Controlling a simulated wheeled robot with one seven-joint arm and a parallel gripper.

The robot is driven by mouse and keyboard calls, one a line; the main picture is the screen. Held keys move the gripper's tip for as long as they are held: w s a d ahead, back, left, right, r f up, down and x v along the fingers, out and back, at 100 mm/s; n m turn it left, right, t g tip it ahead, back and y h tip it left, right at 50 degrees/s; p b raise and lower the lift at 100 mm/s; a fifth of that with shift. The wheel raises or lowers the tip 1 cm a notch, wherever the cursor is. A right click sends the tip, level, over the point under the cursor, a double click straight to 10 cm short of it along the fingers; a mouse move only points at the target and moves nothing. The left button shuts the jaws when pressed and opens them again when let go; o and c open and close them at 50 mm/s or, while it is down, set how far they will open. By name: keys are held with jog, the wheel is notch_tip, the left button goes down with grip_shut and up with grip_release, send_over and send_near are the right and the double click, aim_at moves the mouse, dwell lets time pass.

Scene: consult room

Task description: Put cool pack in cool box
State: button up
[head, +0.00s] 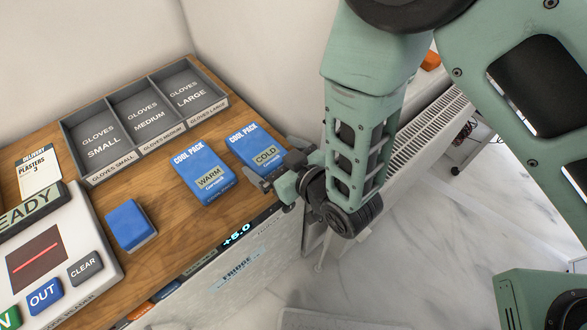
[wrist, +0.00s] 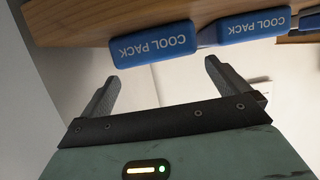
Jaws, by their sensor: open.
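Two blue cool packs lie on the wooden counter in the head view. One is labelled WARM (head: 196,163); the other, to its right near the counter's end, is labelled COLD (head: 243,136). My gripper (head: 270,168) is open and empty at the counter's front edge, close beside the COLD pack and partly covering it. In the wrist view my gripper (wrist: 160,82) has its fingers spread, with the edges of two cool packs (wrist: 153,43) (wrist: 254,25) beyond the fingertips. Nothing is between the fingers. I see no clearly recognisable cool box.
A grey glove tray (head: 138,120) stands at the counter's back. A plain blue block (head: 130,225) lies left of the packs, beside a white button panel (head: 88,235). A fridge front (head: 240,262) reading +5.0 is below the counter. A radiator (head: 430,125) stands right.

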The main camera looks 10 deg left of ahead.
jog(key=b+v, duration=0.1)
jog(key=v, duration=0.6)
